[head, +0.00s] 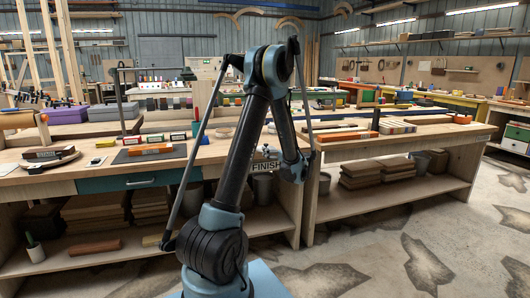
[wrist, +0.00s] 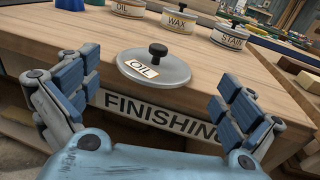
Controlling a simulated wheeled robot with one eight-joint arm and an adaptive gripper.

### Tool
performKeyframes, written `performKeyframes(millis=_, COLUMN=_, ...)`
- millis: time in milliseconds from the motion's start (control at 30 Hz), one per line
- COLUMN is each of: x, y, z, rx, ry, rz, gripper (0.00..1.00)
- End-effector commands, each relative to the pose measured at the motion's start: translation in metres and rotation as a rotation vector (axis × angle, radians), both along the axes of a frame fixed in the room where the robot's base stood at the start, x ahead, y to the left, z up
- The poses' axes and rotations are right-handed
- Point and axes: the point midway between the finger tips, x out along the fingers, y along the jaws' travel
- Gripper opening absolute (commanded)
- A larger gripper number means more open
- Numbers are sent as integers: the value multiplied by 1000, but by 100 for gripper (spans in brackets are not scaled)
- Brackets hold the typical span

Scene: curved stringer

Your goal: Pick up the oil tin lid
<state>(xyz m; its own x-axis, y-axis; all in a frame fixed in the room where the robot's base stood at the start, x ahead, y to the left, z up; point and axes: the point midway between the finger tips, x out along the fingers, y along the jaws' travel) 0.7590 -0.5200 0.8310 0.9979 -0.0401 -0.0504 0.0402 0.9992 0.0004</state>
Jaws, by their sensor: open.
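The oil tin lid (wrist: 160,68) is a round grey metal disc with a dark knob and a tag reading OIL. In the wrist view it is near the bench's front edge, above the FINISHING sign. My gripper (wrist: 155,100) is open, its blue-padded fingers spread wide to either side and nearer the camera than the lid. Nothing is between the pads. In the head view my arm crosses the middle and its gripper end (head: 293,170) is low by the bench front; the lid cannot be made out there.
Behind the lid stand tins labelled OIL (wrist: 129,8), WAX (wrist: 179,20) and STAIN (wrist: 232,38). The FINISHING sign (wrist: 160,115) is on the bench front. The wooden bench top (wrist: 80,30) is clear left of the lid. Stacked boards (head: 360,175) lie on the lower shelf.

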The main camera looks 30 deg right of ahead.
Motion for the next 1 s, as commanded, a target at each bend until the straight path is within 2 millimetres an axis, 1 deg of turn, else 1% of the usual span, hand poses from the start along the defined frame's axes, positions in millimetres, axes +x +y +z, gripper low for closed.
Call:
performKeyframes(millis=33, x=10, y=1, z=-1, rx=0, ry=0, rz=4, gripper=100)
performKeyframes(millis=200, x=31, y=0, z=-1, rx=0, ry=0, rz=3, gripper=100)
performKeyframes(millis=467, x=42, y=-1, z=-1, rx=0, ry=0, rz=1, gripper=100)
performKeyframes(millis=567, x=52, y=0, z=0, rx=-1, ry=0, rz=3, gripper=100)
performKeyframes(millis=800, x=83, y=0, z=1, rx=0, ry=0, rz=2, gripper=100)
performKeyframes(millis=900, x=89, y=0, z=1, rx=0, ry=0, rz=1, gripper=100)
performKeyframes(millis=1000, x=89, y=0, z=1, rx=-1, ry=0, rz=0, gripper=100)
